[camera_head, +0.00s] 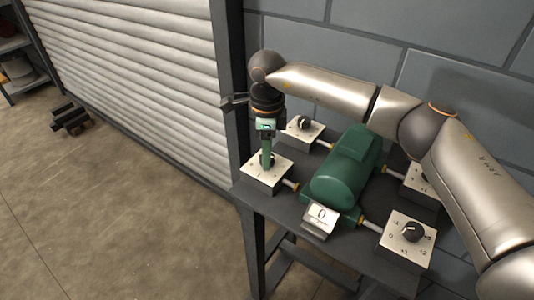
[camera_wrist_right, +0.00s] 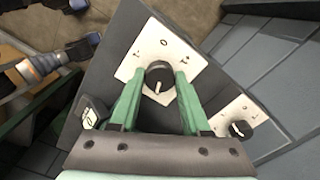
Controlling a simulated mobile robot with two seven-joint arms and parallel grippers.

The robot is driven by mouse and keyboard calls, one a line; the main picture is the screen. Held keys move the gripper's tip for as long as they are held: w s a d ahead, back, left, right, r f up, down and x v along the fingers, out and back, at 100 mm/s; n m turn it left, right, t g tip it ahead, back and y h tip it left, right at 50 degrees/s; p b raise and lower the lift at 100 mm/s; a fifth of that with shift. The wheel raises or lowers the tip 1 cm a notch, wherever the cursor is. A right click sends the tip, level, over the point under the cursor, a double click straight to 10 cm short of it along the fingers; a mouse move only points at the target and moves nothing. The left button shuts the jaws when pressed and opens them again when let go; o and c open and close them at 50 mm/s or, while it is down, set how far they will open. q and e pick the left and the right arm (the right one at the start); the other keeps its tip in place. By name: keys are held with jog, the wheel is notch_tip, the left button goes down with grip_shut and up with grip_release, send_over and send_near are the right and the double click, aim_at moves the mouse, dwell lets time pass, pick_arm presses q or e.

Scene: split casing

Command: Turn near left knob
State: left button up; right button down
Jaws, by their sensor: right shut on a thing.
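The near left knob (camera_wrist_right: 158,78) is a black dial with a pale pointer mark, on a white scale plate (camera_wrist_right: 138,68) marked with 0 and other numbers. In the head view its box (camera_head: 266,180) stands at the left edge of the dark table. My right gripper (camera_head: 267,158) comes down on it from above. In the right wrist view the green fingers of this gripper (camera_wrist_right: 158,86) are shut on the knob, one on each side. The knob's pointer faces the gripper's palm. In that view a banded part, likely my left arm, shows at upper left; its jaws are unclear.
A green casing (camera_head: 345,170) sits mid-table, joined by shafts to the knob boxes. A display (camera_head: 321,217) reads 0. Other knobs are at far left (camera_head: 304,122), near right (camera_head: 412,232) and far right. A roller shutter (camera_head: 140,70) and dark post stand behind.

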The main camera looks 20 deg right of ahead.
jog(key=shift+n, duration=0.7)
jog(key=shift+c, duration=1.8)
grip_release()
jog(key=shift+r, duration=0.1)
notch_tip(320, 180, up, 12)
jog(key=shift+r, duration=0.2)
jog(key=shift+f, duration=0.1)
